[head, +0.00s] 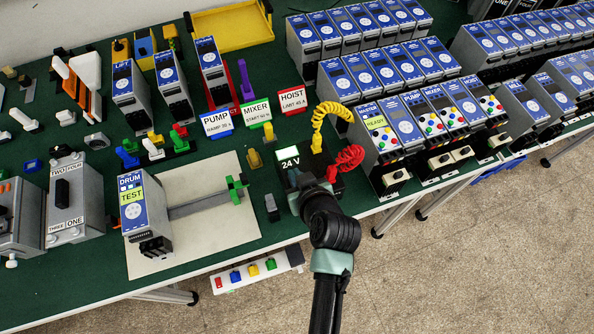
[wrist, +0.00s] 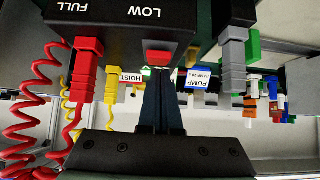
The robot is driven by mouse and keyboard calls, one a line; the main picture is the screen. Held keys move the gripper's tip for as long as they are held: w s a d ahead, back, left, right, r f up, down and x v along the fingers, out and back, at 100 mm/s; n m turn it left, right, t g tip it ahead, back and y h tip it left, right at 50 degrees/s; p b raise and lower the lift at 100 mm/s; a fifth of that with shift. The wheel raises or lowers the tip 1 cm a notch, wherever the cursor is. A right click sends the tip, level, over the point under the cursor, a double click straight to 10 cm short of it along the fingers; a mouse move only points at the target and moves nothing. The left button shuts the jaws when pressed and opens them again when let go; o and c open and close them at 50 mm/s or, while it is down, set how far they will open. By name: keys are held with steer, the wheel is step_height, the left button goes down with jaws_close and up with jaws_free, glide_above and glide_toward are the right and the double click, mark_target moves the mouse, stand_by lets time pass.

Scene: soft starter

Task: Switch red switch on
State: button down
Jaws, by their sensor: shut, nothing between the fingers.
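In the wrist view, the red switch (wrist: 159,58) is a small red block on the lower edge of a black box (wrist: 120,22), which carries the words FULL and LOW upside down. My gripper (wrist: 162,72) is shut and empty, its dark fingertips just below the red switch in the picture. I cannot tell whether they touch it. In the head view, the black box shows a lit green 24 V display (head: 288,157) on the bench. My gripper (head: 308,184) is at the near side of that box, and my arm hides the red switch there.
A red plug (wrist: 85,68) with a coiled red cable, a yellow plug (wrist: 111,83) and a grey plug (wrist: 233,42) flank my fingers. PUMP, MIXER and HOIST cards (head: 257,111) stand behind the box. Blue-faced units (head: 382,132) stand to its right, a TEST unit (head: 144,212) to its left.

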steer(key=shift+s+d+f, duration=0.1)
steer(key=shift+s+d, duration=0.15)
steer(key=shift+s, duration=0.55)
steer(key=r+p, duration=0.3)
steer(key=w+r+p, duration=0.1)
steer(key=r, duration=0.1)
steer(key=shift+a+r, duration=0.1)
steer(key=shift+a, duration=0.1)
steer(key=w+r+b+v, duration=0.1)
steer(key=v, duration=0.8)
steer(key=shift+r+b, duration=0.15)
steer(key=shift+b, duration=0.15)
steer(key=shift+s+a, duration=0.1)
